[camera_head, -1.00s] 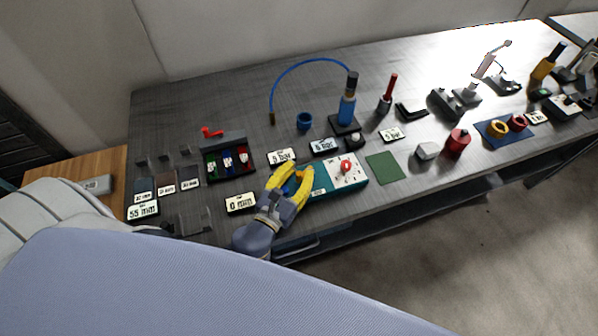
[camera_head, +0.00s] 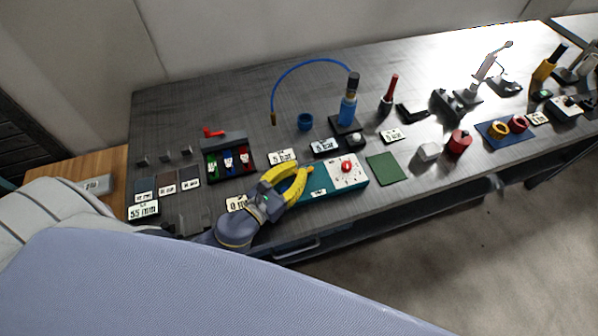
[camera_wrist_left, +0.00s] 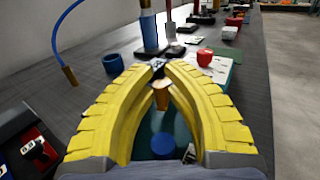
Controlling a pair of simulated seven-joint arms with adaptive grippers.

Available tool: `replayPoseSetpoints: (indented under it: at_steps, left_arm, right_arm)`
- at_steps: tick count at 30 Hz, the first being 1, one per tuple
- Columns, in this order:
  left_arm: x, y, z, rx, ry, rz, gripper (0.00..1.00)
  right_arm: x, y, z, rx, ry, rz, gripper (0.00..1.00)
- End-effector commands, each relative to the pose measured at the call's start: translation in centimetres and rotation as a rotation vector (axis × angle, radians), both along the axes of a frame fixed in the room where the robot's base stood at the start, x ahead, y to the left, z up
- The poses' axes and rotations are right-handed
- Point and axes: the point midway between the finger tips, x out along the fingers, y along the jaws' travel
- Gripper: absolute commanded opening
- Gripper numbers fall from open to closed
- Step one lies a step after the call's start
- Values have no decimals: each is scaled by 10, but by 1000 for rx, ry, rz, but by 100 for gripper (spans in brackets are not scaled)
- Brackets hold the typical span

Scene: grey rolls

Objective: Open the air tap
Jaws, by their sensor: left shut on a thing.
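My left gripper (camera_head: 307,171), with yellow curved fingers, is over the left part of a teal block (camera_head: 330,191) at the bench's front. In the left wrist view its fingertips (camera_wrist_left: 160,68) come together around an orange piece (camera_wrist_left: 161,97), which looks like the tap's lever. A blue round knob or hub (camera_wrist_left: 163,145) sits on the teal block, nearer the wrist, between the fingers. The fingers partly hide the orange piece. A red knob (camera_head: 347,166) sits on the white plate at the block's right. My right gripper is not in view.
A blue bottle-like part (camera_head: 347,111) with a blue hose (camera_head: 300,66) stands behind. A blue cup (camera_head: 305,122) and labelled cards are near. A tray (camera_head: 229,162) of coloured parts lies left. A green mat (camera_head: 385,168) to the right is empty.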

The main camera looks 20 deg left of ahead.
Motion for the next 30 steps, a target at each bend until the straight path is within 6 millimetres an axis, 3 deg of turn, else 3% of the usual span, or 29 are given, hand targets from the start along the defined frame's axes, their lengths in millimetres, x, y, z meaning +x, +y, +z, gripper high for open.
replayPoseSetpoints:
  at_steps: [15, 30]
  left_arm:
    - [9, 12, 0, 2, 0, -277, 0]
    - [12, 14, 0, 1, -2, -369, 0]
  right_arm:
    - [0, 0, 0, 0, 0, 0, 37]
    - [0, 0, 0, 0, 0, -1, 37]
